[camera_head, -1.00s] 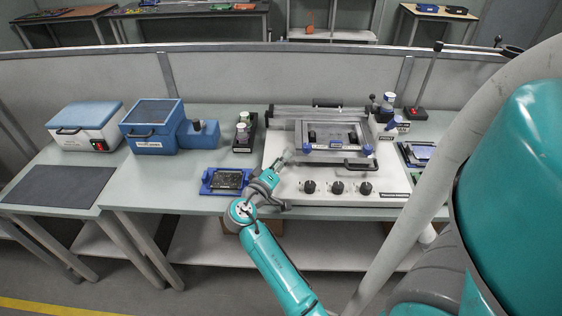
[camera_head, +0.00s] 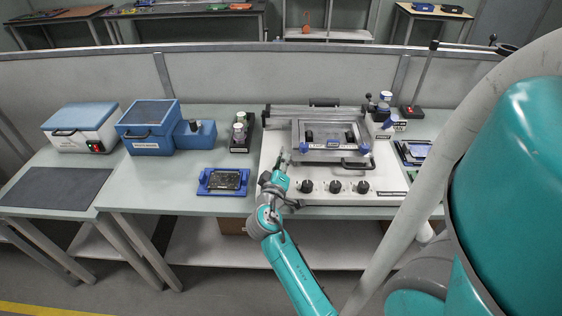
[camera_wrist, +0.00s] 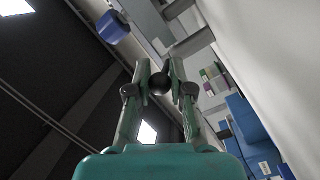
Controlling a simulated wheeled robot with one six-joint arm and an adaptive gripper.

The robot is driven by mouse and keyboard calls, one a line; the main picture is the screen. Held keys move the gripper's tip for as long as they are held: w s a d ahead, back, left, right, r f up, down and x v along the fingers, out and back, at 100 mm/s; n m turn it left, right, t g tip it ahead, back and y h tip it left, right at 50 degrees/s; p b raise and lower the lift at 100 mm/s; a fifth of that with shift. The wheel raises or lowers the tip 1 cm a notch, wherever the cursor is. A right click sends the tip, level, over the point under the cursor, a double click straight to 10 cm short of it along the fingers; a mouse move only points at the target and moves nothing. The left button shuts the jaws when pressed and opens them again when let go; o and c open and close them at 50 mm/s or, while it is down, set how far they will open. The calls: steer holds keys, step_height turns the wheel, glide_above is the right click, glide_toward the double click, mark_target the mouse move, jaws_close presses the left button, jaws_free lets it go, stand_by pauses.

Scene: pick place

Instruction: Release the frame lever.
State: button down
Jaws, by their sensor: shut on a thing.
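A white printer-like machine (camera_head: 380,187) with a grey metal frame (camera_head: 333,157) stands on the bench. My gripper (camera_head: 284,156) is at the frame's left side, above the machine's top. In the wrist view my gripper (camera_wrist: 160,78) is shut on a dark round knob (camera_wrist: 158,84), which I take for the frame lever's end. The lever's shaft is mostly hidden. A blue piece (camera_wrist: 113,27) of the frame shows at the wrist view's upper left.
A blue fixture (camera_head: 223,191) with a dark board lies left of the machine. A blue box (camera_head: 150,144), a white-and-blue box (camera_head: 80,140) and a dark holder with bottles (camera_head: 241,147) stand further left. Dark knobs (camera_head: 335,187) line the machine's front. Open bench lies around the fixture.

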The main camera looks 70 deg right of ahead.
steer(key=c, duration=1)
jaws_free()
steer(key=shift+a, duration=0.15)
steer(key=v, duration=1.1)
steer(key=shift+s+a, duration=0.15)
steer(key=shift+a, duration=0.2)
steer(key=shift+f, duration=0.15)
